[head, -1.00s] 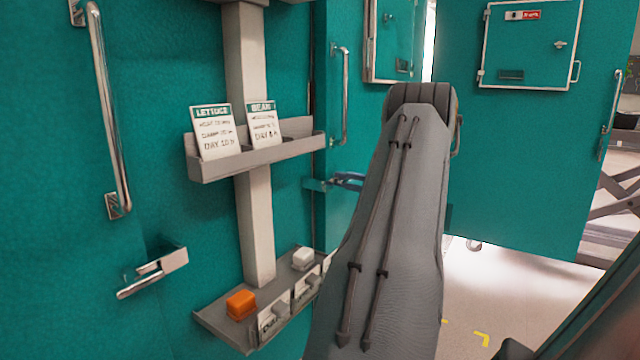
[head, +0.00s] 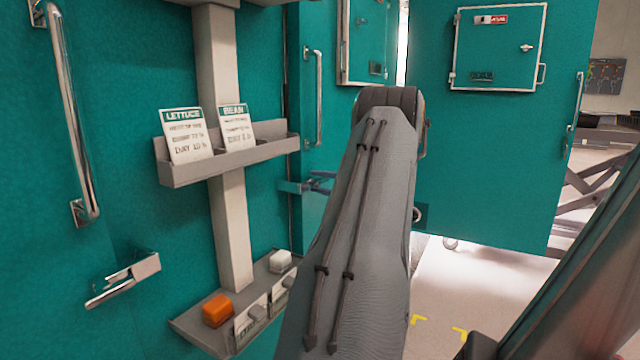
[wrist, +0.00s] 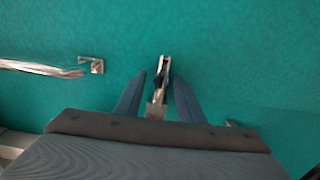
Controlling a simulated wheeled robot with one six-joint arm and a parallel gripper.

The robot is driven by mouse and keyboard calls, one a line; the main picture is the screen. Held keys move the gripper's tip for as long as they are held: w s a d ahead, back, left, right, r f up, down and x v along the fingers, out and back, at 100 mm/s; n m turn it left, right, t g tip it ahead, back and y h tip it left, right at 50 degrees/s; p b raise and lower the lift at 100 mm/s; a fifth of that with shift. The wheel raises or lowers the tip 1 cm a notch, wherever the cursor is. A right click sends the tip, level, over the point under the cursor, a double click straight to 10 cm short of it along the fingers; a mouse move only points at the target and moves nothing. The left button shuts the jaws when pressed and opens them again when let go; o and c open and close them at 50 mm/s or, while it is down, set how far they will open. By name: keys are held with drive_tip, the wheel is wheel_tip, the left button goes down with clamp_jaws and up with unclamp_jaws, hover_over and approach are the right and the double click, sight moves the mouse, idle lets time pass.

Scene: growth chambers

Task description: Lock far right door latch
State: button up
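The far right door (head: 345,150) is a teal panel behind the shelf post, with a vertical chrome handle (head: 314,95). Its metal latch (wrist: 163,72) stands out from the teal surface in the wrist view. My gripper (wrist: 160,74) is open, with one dark blue finger on each side of the latch. Gaps seem to show between fingers and latch; contact cannot be told. In the head view the finger area (head: 321,181) is small and partly hidden by my grey arm. A chrome handle (wrist: 45,68) lies left of the gripper in the wrist view.
A nearer teal door with a chrome latch (head: 125,278) is at left. A card shelf (head: 230,160) and a lower shelf with an orange block (head: 217,310) stick out between the doors. A teal panel with a hatch (head: 498,48) stands at right. Pale floor (head: 450,285) is clear.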

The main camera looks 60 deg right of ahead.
drive_tip(key=s, duration=0.7)
drive_tip(key=shift+s+p, duration=0.3)
drive_tip(key=shift+s, duration=0.1)
